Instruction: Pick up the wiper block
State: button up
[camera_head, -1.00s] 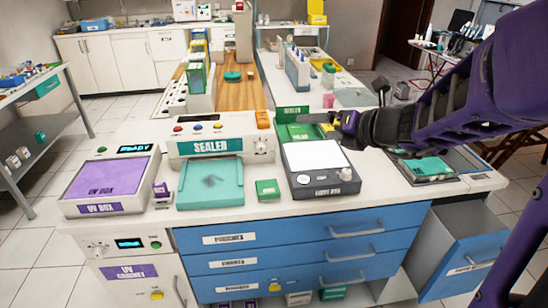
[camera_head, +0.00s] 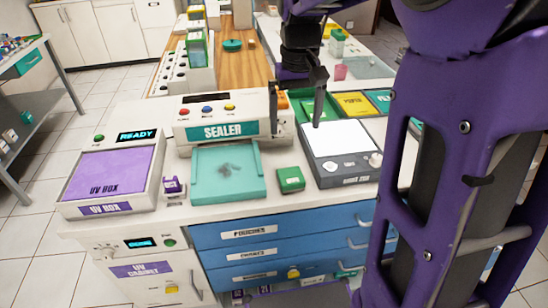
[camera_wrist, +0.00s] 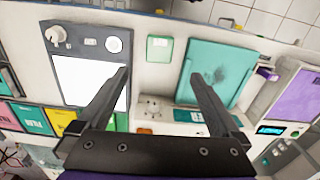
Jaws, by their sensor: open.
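A small green block (camera_head: 290,179), probably the wiper block, lies on the white counter between the teal sealer pad and the scale. Its label is too small to read. It also shows in the wrist view (camera_wrist: 160,48), just beyond the gap between my fingertips. My gripper (camera_wrist: 159,75) is open and empty, with one finger toward the scale and one over the edge of the teal pad. In the head view my gripper (camera_head: 318,98) hangs above the scale area, behind and above the block, not touching it.
The sealer (camera_head: 226,129) with its smudged teal pad (camera_head: 222,180) is left of the block. The scale (camera_head: 342,168) is close on its right. A small purple item (camera_head: 173,187) stands by the UV box (camera_head: 113,174). Bare counter lies in front of the block.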

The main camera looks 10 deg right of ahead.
jog(key=b, duration=0.2)
send_over(292, 178)
notch_tip(292, 178, down, 11)
jog(key=shift+s+f, duration=0.1)
jog(key=shift+f+b, duration=0.7)
jog(key=shift+f, duration=2.2)
jog(key=c, duration=1.3)
jog(key=shift+o, duration=0.2)
notch_tip(292, 178, up, 10)
jog(key=p, duration=0.2)
jog(key=o, duration=0.9)
jog(key=c, duration=0.7)
jog(key=shift+w+r, duration=0.1)
jog(key=shift+w, duration=0.1)
